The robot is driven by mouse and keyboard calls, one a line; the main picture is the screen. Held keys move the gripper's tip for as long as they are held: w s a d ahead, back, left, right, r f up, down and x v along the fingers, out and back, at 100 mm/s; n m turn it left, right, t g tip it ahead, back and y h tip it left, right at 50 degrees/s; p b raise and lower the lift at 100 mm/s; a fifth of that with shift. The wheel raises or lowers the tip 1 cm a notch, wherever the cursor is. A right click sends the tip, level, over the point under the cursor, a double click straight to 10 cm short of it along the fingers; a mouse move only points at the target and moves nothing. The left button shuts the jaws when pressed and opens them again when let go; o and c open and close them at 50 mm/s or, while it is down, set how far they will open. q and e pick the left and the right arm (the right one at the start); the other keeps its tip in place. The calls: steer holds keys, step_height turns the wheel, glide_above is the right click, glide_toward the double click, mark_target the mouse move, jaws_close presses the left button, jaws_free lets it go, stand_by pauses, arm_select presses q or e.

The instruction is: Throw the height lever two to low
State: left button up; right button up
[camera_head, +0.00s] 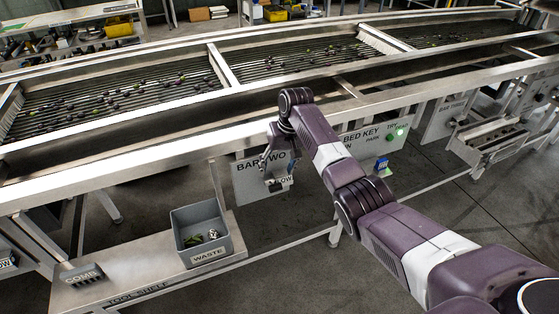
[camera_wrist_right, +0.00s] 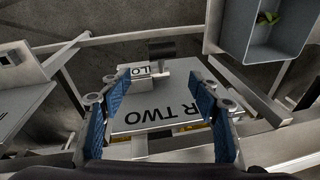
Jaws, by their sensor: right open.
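The grey BAR TWO panel (camera_head: 246,184) hangs under the near rail of the long machine. It also shows upside down in the right wrist view (camera_wrist_right: 150,118). The height lever's black handle (camera_wrist_right: 160,48) sticks out beyond the panel's edge, next to a white LOW label (camera_wrist_right: 145,72). In the head view a dark handle end (camera_head: 273,186) shows beside the LOW label (camera_head: 284,180). My right gripper (camera_wrist_right: 160,80) is open, its blue-padded fingers apart on either side of the panel view, with nothing between the pads. Whether it touches the lever I cannot tell. My left gripper is not in view.
A grey WASTE bin (camera_head: 203,246) stands on the low shelf (camera_head: 140,283), with a COMB holder (camera_head: 82,274) to its left. The BED KEY panel (camera_head: 370,145) with a green button is right of my arm. Floor below the panel is clear.

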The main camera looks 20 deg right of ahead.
steer(key=shift+v, duration=2)
steer(key=shift+s, duration=0.1)
